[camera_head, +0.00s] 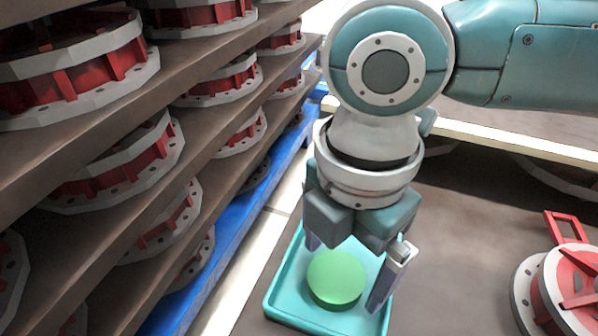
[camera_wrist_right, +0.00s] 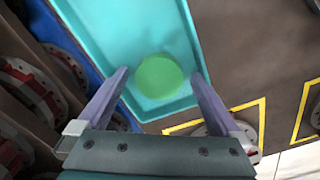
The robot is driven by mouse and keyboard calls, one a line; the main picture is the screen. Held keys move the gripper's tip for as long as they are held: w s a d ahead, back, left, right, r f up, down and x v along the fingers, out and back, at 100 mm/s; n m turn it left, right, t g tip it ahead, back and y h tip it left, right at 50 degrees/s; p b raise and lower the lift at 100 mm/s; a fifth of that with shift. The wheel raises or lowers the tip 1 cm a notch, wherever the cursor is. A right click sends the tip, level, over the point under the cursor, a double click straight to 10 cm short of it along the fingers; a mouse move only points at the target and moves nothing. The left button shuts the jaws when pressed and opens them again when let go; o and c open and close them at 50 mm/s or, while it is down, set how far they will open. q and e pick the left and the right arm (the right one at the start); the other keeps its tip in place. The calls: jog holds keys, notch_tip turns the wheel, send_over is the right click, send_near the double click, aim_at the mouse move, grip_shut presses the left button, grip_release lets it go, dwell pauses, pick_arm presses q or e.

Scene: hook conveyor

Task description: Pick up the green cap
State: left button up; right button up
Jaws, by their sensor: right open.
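The green cap (camera_head: 336,278) is a round disc lying in a teal tray (camera_head: 311,318) in the head view. It also shows in the right wrist view (camera_wrist_right: 159,76), inside the tray (camera_wrist_right: 200,28). My right gripper (camera_head: 345,270) is above the tray with its fingers spread on either side of the cap. In the right wrist view the right gripper (camera_wrist_right: 158,76) is open, with clear gaps between the fingers and the cap. It holds nothing. My left gripper is not seen.
A brown shelf rack (camera_head: 215,140) with several red and grey round parts stands on the left, close to the tray. A red and grey part (camera_head: 572,290) lies on the brown surface at the right. Bare surface (camera_head: 450,270) lies between it and the tray.

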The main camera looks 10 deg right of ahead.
jog(key=shift+f, duration=0.3)
jog(key=c, duration=1.2)
